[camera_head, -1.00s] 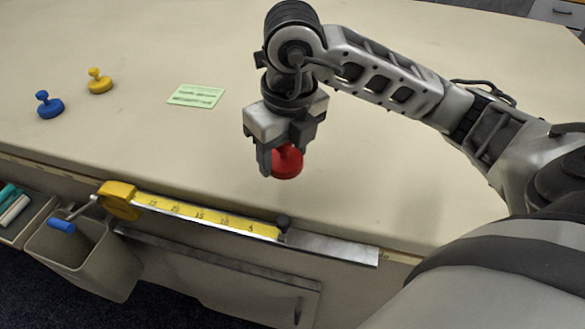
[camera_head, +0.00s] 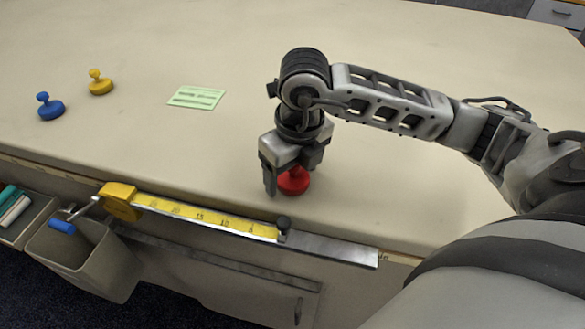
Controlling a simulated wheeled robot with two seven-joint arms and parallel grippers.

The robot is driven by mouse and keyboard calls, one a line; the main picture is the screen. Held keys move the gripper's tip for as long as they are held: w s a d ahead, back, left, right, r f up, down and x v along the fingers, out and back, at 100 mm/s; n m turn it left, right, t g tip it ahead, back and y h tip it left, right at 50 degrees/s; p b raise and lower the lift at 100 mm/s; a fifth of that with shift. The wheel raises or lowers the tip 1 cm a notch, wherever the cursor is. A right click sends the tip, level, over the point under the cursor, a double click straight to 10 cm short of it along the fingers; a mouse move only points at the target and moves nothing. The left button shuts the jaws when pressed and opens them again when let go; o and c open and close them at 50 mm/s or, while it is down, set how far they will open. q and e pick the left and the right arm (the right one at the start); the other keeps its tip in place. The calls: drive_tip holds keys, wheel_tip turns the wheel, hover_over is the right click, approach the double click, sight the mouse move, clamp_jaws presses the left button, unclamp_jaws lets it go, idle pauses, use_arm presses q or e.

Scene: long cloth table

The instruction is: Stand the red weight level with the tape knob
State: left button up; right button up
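The red weight (camera_head: 294,182) is under my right gripper (camera_head: 291,174), near the table's front edge. My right gripper points down and is shut on the weight's upper part, which the fingers partly hide. The weight looks upright and very low over the cloth; I cannot tell whether its base touches. The dark tape knob (camera_head: 283,222) is at the right end of the yellow tape (camera_head: 205,213) along the front edge. The weight is behind the knob and slightly to its right in the picture. My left gripper is not in view.
A green card (camera_head: 196,97) lies mid-left. A grey bin (camera_head: 85,262) and a tray of markers (camera_head: 22,215) hang at the front. The cloth around the red weight is clear.

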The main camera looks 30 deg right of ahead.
sight(298, 180)
wheel_tip(298, 180, up, 12)
drive_tip(key=s, duration=0.1)
drive_tip(key=shift+s+r+p, duration=0.15)
drive_tip(key=shift+s+p, duration=0.1)
drive_tip(key=shift+p, duration=0.15)
idle(0.5)
drive_tip(key=f, duration=0.4)
drive_tip(key=w+f+b, duration=0.1)
drive_tip(key=f, duration=0.8)
drive_tip(key=shift+w, duration=0.2)
wheel_tip(298, 180, up, 3)
drive_tip(key=shift+w+f, duration=0.1)
drive_tip(key=shift+r, duration=0.6)
drive_tip(key=shift+f, duration=0.1)
